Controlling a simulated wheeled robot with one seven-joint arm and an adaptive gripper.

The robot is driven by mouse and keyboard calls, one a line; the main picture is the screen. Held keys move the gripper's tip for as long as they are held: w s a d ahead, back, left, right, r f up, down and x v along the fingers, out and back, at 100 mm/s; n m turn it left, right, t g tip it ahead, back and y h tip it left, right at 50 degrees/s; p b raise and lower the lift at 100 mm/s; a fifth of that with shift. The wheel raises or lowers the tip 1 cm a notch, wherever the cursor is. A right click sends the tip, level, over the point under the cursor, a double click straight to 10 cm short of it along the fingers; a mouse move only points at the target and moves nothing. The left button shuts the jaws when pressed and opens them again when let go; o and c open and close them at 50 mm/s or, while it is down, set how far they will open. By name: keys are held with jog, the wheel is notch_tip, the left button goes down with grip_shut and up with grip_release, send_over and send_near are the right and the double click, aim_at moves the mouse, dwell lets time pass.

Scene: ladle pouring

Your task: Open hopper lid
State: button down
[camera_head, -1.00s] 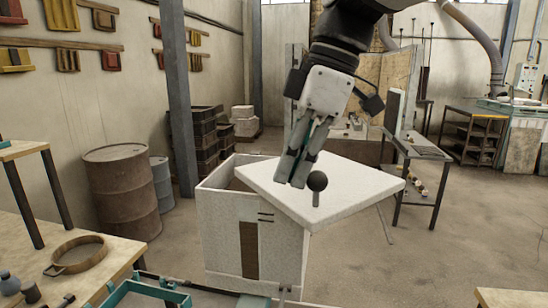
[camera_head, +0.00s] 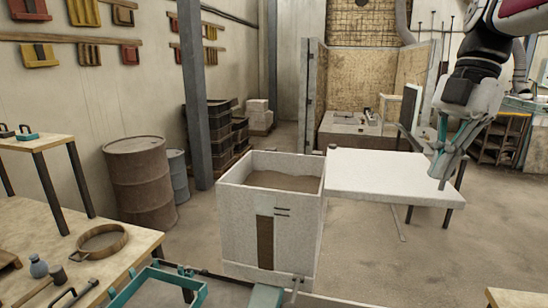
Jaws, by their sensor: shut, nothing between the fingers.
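The hopper (camera_head: 238,225) is a white box with a dark vertical strip and small slots on its front. Its top is open, and brown sand (camera_head: 283,182) shows inside. The flat white lid (camera_head: 375,178) lies level, swung out to the right of the box, with its left edge beside the hopper's right wall. A small dark round piece (camera_head: 332,148) shows at the lid's far left corner. My gripper (camera_head: 437,174) is shut and empty, pointing down over the lid's right end. Whether it touches the lid, I cannot tell. The lid's dark ball knob is not clearly visible.
A workbench (camera_head: 90,250) with a round sieve (camera_head: 100,241) stands at the left. A teal frame (camera_head: 160,285) is in the foreground. A rusty barrel (camera_head: 140,180) and dark crates stand behind left.

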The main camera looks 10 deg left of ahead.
jog(key=shift+w+d, duration=0.65)
jog(key=shift+d, duration=0.2)
jog(key=shift+r, duration=0.1)
jog(key=shift+r, duration=0.2)
jog(key=w+d, duration=0.7)
jog(key=d, duration=0.3)
jog(key=shift+d+r, duration=0.2)
jog(key=shift+r, duration=0.05)
